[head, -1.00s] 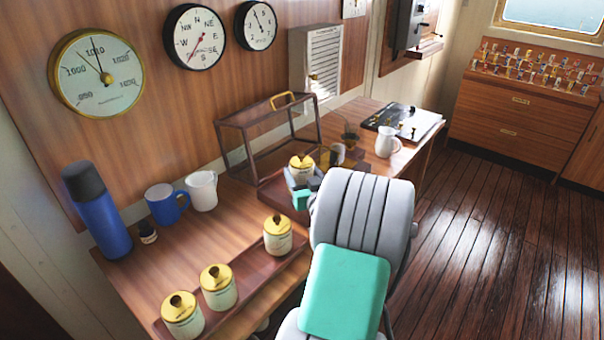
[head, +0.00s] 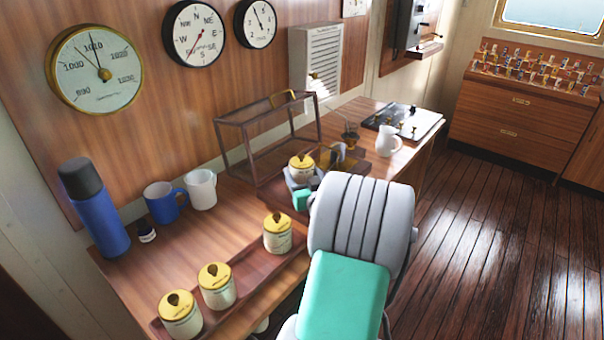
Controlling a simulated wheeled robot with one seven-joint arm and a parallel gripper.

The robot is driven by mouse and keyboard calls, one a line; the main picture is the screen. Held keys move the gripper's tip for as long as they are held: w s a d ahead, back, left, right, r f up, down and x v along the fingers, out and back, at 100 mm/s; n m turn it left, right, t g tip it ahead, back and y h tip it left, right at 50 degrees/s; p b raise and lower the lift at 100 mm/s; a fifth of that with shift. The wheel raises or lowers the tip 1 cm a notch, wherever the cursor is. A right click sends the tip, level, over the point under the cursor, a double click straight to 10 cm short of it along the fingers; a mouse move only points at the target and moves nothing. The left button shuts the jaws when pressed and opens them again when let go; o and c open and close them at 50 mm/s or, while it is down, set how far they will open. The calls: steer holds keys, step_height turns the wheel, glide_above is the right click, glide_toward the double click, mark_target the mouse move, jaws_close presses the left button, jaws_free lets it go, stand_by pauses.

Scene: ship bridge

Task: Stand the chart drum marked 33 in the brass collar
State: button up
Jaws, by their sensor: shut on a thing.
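My gripper (head: 303,188) is shut on a cream chart drum with a yellow lid (head: 302,162), beside the glass case. My own grey and green arm hides part of it from the front. Any number on the held drum cannot be read. Three similar drums stand upright in a long wooden tray: one at the right end (head: 277,233), two nearer the front left (head: 216,285) and (head: 181,314). Their markings are too small to read. A brass-coloured piece (head: 338,155) shows just right of the held drum; I cannot tell whether it is the collar.
An empty framed case with a brass handle (head: 246,118) stands against the wall. A blue flask (head: 95,208), a blue mug (head: 165,201) and a white mug (head: 201,189) are at the left. A white jug (head: 388,141) and a dark panel (head: 403,121) lie beyond the gripper.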

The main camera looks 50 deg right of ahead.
steer(key=shift+r, duration=0.1)
steer(key=shift+r+p, duration=0.35)
steer(key=shift+r, duration=0.35)
steer(key=shift+b, duration=0.45)
stand_by(0.4)
steer(key=shift+f+b, duration=0.85)
steer(key=shift+b, duration=0.1)
steer(key=shift+r, duration=0.2)
steer(key=shift+r+p, duration=0.35)
steer(key=shift+r, duration=0.3)
steer(key=shift+b, duration=0.4)
stand_by(0.6)
